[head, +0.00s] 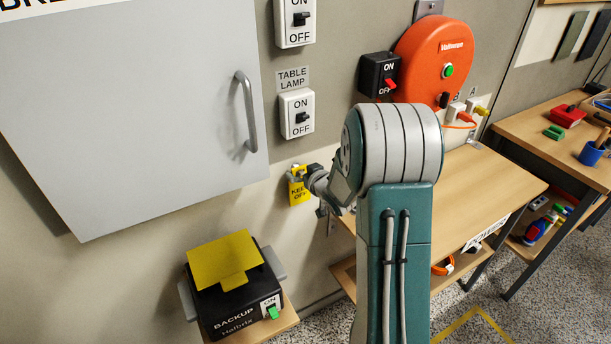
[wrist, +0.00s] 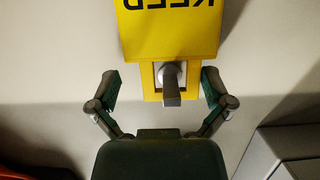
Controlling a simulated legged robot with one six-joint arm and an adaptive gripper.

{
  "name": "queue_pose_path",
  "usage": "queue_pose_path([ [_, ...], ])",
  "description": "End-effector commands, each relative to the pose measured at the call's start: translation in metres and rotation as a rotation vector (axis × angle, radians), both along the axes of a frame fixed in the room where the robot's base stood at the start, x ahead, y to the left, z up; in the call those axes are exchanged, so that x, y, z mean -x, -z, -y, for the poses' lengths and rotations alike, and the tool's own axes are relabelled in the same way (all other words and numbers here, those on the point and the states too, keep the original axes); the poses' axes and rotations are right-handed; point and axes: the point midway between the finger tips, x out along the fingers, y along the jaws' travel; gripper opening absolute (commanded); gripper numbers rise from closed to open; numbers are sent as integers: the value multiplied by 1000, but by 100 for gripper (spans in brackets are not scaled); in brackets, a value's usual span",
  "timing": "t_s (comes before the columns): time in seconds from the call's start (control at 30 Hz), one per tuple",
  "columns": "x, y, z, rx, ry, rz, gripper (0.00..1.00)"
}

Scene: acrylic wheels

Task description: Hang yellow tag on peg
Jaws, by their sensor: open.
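The yellow tag (head: 299,194) is against the wall below the table lamp switch, its lettering upright in the head view. In the wrist view the tag (wrist: 168,32) appears upside down. A grey peg (wrist: 171,85) sticks out through the opening in the tag's narrow end, so the tag is around the peg. My gripper (wrist: 160,88) is open, with one finger on each side of the peg and tag end. Gaps show between both fingers and the tag. In the head view my gripper (head: 308,174) is small and partly hidden by my arm.
A grey cabinet door with a handle (head: 246,112) is at upper left. The table lamp switch (head: 297,114) is just above the tag. A black backup box (head: 236,308) with a yellow piece (head: 221,259) on top stands below left. A wooden table (head: 485,190) is at right.

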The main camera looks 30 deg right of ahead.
Motion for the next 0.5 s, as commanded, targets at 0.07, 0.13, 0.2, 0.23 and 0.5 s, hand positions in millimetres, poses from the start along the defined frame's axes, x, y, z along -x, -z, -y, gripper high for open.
queue_pose_path([
  [0.07,-2,0,-2,2,-2,0,100],
  [0.13,-2,0,-3,3,-2,0,100],
  [0.2,-2,0,-4,3,-1,0,100],
  [0.23,-2,0,-4,3,-1,0,100],
  [0.5,-2,0,-2,1,-1,-1,22],
])
